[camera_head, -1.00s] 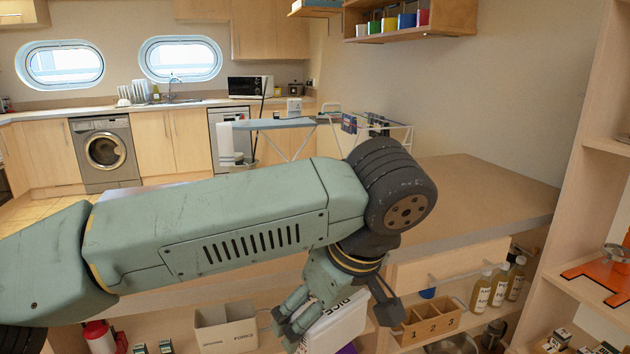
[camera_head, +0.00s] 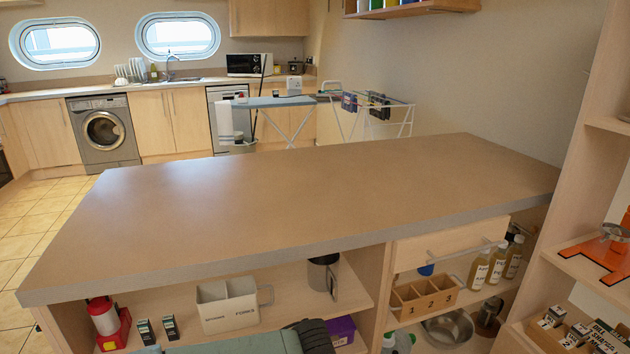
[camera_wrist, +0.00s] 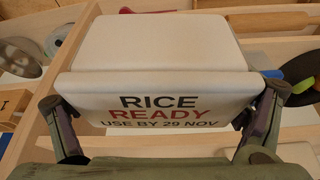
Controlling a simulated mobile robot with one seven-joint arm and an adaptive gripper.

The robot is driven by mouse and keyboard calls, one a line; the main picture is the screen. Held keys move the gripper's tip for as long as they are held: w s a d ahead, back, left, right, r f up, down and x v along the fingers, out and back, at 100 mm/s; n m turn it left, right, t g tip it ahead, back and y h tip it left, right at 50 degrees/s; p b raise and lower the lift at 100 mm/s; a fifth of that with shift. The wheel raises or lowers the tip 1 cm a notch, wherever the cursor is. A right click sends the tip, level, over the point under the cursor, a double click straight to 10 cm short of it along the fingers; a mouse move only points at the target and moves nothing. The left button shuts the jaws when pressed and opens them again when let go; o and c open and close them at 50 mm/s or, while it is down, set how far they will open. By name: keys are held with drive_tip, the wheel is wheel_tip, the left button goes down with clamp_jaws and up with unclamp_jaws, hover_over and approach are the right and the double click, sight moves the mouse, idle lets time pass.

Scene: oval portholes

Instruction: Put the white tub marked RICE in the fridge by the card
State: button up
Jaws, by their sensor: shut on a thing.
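The white tub (camera_wrist: 165,45) fills the middle of the wrist view. Its near face reads "RICE READY USE BY 29 NOV". My gripper (camera_wrist: 163,112) has one finger on each side of the tub and is shut on it. The tub's lid side faces up toward the camera. In the head view neither the tub nor my gripper shows; only a piece of my arm is at the bottom edge. No fridge and no card show in these frames.
The brown counter (camera_head: 300,190) is bare. Shelves below hold a white forks caddy (camera_head: 228,305), a metal mug (camera_head: 322,272), a purple box (camera_head: 341,330), a numbered wooden box (camera_head: 425,294) and bottles (camera_head: 497,262). A shelf unit (camera_head: 575,200) stands at right.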

drive_tip(key=shift+d+f+m, duration=1.05)
drive_tip(key=shift+f+m, duration=0.05)
drive_tip(key=shift+f, duration=4.4)
drive_tip(key=shift+h, duration=0.4)
drive_tip(key=shift+s+v, duration=0.2)
drive_tip(key=shift+v, duration=0.95)
drive_tip(key=shift+s+v, duration=0.2)
drive_tip(key=shift+v, duration=0.95)
